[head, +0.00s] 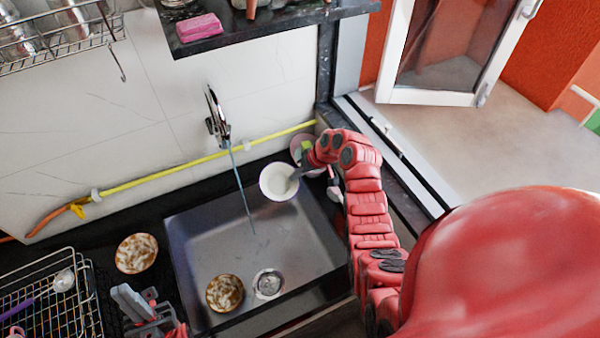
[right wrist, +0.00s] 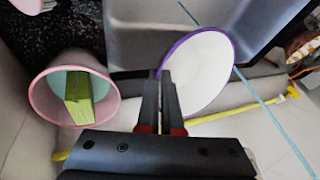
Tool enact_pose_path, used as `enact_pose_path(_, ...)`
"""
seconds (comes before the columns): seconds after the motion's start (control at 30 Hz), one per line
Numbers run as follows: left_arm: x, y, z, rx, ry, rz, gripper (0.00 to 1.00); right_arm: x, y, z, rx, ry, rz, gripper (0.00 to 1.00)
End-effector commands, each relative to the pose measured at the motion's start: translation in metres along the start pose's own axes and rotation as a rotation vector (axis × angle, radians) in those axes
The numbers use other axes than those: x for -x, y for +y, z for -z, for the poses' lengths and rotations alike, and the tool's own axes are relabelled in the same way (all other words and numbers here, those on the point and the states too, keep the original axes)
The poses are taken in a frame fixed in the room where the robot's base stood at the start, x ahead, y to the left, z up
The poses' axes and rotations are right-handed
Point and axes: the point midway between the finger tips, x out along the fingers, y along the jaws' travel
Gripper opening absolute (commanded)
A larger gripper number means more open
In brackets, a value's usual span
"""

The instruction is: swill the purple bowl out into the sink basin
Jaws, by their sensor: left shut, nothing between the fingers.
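The purple bowl (head: 279,182) has a white inside and hangs over the back right corner of the sink basin (head: 190,250). Its purple rim shows in the right wrist view (right wrist: 205,75). My right gripper (head: 297,174) is shut on the bowl's rim, with the rim between its fingers. The bowl looks empty; its underside is hidden. A thin water stream (head: 238,180) falls from the tap (head: 216,115) into the basin, to the left of the bowl in the head view. My left gripper (head: 128,300) is shut and empty, left of the basin.
A brown-and-white dish (head: 225,293) lies in the basin beside the drain (head: 268,284); a similar dish (head: 136,253) is on the left counter. A wire rack (head: 60,300) stands at far left. A pink cup (right wrist: 45,95) holding a green sponge (right wrist: 85,100) stands near my right gripper.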

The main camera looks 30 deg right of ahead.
Motion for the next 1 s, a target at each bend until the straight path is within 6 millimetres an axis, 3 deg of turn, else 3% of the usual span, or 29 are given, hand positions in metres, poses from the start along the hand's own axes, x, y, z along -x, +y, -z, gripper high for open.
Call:
enact_pose_path(0.33, -0.006, 0.0, 0.001, 0.0, 0.0, 0.0, 0.0, 0.0, 0.0, 0.003, -0.033, -0.073, 0.011, 0.0)
enact_pose_path(1.0, 0.006, 0.0, -0.001, 0.0, 0.0, 0.0, 0.0, -0.007, 0.002, 0.001, -0.101, -0.214, 0.031, 0.0)
